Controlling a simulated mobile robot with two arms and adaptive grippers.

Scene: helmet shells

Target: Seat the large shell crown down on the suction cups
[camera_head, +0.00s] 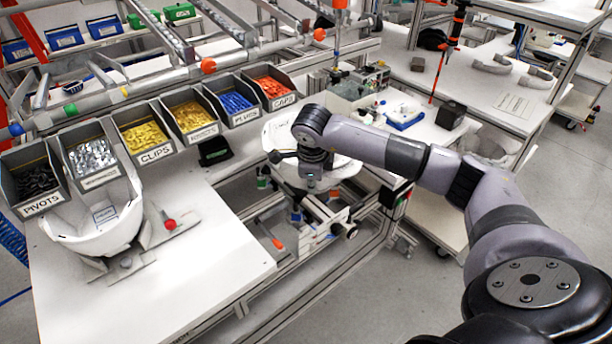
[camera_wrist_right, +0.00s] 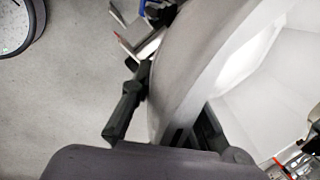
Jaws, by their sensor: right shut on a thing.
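The large white shell (camera_head: 346,167) is over the fixture frame (camera_head: 326,216) right of the bin table, partly covered by my right arm. My right gripper (camera_head: 300,162) is shut on the shell's edge. In the right wrist view the two dark fingers of the gripper (camera_wrist_right: 166,118) lie on either side of the wall of the shell (camera_wrist_right: 196,72). The suction cups cannot be made out; the shell and arm cover that spot. Whether the shell touches anything below cannot be told. My left gripper is not in view.
A second white shell (camera_head: 92,232) rests on a stand on the left table (camera_head: 205,262). Bins of clips (camera_head: 144,138), pivots (camera_head: 36,183) and other small parts line the table's back. A red-knobbed bracket (camera_head: 169,224) lies beside that shell. The table's front is clear.

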